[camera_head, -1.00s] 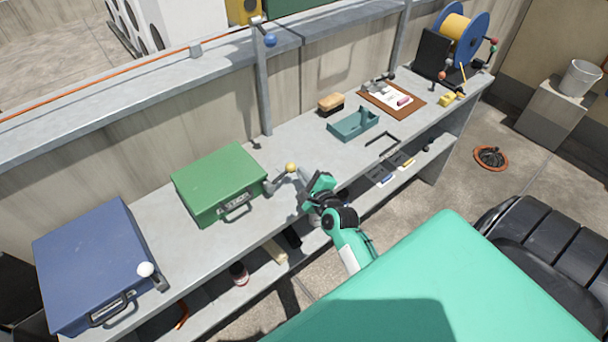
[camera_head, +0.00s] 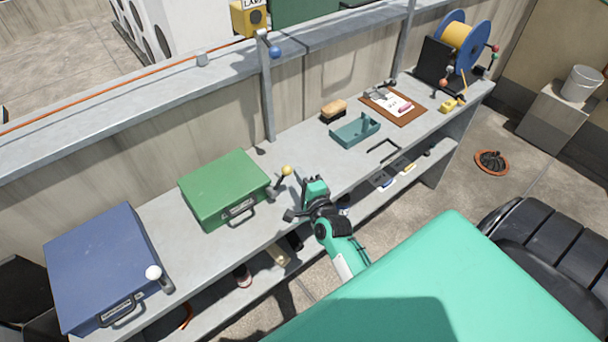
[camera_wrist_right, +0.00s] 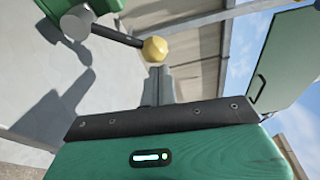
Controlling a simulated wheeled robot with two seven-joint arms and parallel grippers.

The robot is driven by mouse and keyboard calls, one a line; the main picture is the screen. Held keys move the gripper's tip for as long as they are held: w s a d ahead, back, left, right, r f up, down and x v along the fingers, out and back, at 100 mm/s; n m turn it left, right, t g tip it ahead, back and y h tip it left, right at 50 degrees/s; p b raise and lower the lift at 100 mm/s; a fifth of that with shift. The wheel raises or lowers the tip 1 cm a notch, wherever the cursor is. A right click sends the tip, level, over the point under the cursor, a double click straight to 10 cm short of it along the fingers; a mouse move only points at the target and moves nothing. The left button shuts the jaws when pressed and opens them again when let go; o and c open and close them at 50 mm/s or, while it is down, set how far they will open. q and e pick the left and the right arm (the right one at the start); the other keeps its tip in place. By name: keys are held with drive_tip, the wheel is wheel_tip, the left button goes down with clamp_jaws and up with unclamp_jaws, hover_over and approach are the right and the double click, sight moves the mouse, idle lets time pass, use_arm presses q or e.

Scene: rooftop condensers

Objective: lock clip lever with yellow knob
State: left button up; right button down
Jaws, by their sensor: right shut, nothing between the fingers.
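The clip lever has a yellow knob (camera_head: 286,171) and a dark arm that rises at a slant from a pivot beside the green case (camera_head: 225,189). In the right wrist view the yellow knob (camera_wrist_right: 155,48) shows just beyond my fingertips, and the dark lever arm (camera_wrist_right: 116,36) runs left to a grey round pivot. My right gripper (camera_head: 303,182) is shut and empty, just right of the knob. Its grey fingers (camera_wrist_right: 158,84) lie together in the wrist view. I cannot tell whether they touch the knob. My left gripper is not in view.
A blue case (camera_head: 100,265) with a white-knobbed lever (camera_head: 154,273) sits at the bench's left. A teal tray (camera_head: 355,131), a brush (camera_head: 333,109) and a clipboard (camera_head: 395,106) lie to the right. A grey post (camera_head: 267,95) stands behind. Bench space around the tray is mostly clear.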

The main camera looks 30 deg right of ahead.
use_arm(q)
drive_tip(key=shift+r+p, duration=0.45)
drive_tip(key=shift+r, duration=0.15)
use_arm(e)
drive_tip(key=a+r+n, duration=0.1)
drive_tip(key=n, duration=0.1)
drive_tip(key=a+n+t, duration=0.1)
drive_tip(key=n, duration=0.1)
drive_tip(key=a+r+n, duration=0.1)
drive_tip(key=a, duration=0.1)
drive_tip(key=shift+s+r+n, duration=0.1)
drive_tip(key=shift+r+n, duration=0.25)
drive_tip(key=shift+n, duration=0.05)
